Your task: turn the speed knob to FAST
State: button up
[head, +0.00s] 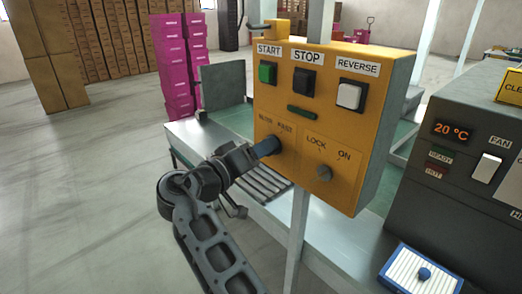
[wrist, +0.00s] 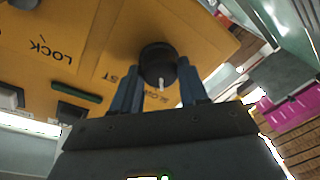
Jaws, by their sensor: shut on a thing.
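The speed knob (wrist: 158,60) is a round black knob with a white pointer mark on the yellow control box (head: 345,75). In the wrist view it sits between the blue fingers of my gripper (wrist: 158,68), which is shut on it.
The box also carries a green START button (head: 267,73), a black STOP button (head: 304,82), a white REVERSE button (head: 351,96) and a LOCK/ON knob (head: 323,173) close to the right. A grey heater panel (head: 450,180) stands at right. Open floor (head: 95,180) lies left.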

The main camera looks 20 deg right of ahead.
jog(key=shift+f+b, duration=0.2)
jog(key=shift+b, duration=0.35)
jog(key=m+b, duration=0.7)
jog(key=b, duration=0.6)
jog(key=m+g+h+b, duration=0.1)
jog(key=m+b, duration=0.6)
jog(key=b, duration=0.7)
jog(key=shift+m, duration=0.3)
jog(key=o, duration=1.1)
jog(key=shift+c, duration=0.2)
jog(key=shift+h, duration=0.3)
jog(key=v, duration=0.7)
jog(key=shift+a, duration=0.4)
